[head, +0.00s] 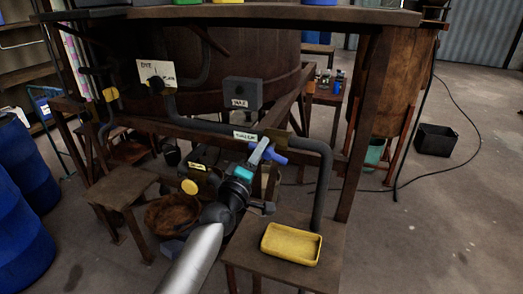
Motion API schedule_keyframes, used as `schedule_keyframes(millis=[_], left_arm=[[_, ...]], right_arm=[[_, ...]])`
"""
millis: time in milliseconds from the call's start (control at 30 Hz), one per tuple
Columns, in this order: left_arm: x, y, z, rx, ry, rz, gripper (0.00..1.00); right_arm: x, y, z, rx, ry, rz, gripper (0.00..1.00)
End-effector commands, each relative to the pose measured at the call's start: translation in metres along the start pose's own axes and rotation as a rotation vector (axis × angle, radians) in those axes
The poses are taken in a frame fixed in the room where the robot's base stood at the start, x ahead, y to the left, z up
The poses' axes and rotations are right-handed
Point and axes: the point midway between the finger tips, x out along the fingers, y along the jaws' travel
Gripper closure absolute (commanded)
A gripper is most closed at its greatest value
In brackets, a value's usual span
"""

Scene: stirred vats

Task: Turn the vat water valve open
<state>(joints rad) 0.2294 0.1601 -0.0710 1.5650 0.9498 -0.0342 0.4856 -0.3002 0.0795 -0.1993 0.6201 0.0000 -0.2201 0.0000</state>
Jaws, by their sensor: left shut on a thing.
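The water valve has a blue handle (279,158) on a dark pipe (322,185) under the vat platform. A white label (245,135) is fixed to the pipe just left of the valve; its small lettering is hard to read. My left gripper (262,152) reaches up from below and is shut on the blue handle. The gripper hides part of the handle, and I cannot tell the valve's exact angle. The large wooden vat (215,65) stands behind. My right gripper is not in view.
A yellow tray (291,244) lies on a low table right of my arm. A stool (121,190) and a brown basket (172,215) stand to the left. Blue barrels (22,170) line the left edge. Open floor lies at right, with a hose and black crate (436,140).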

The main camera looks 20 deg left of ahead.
Motion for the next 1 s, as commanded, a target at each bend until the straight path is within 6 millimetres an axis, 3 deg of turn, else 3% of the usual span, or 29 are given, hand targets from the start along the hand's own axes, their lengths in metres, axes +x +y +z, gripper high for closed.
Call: schedule_keyframes(millis=[400, 1000], left_arm=[[-0.0012, -0.0057, 0.0006, -0.256, 0.052, -0.001, 1.0], [-0.0015, -0.0071, 0.0012, -0.324, 0.064, -0.001, 1.0]], right_arm=[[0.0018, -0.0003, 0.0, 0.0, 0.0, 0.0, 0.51], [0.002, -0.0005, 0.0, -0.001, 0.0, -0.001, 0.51]])
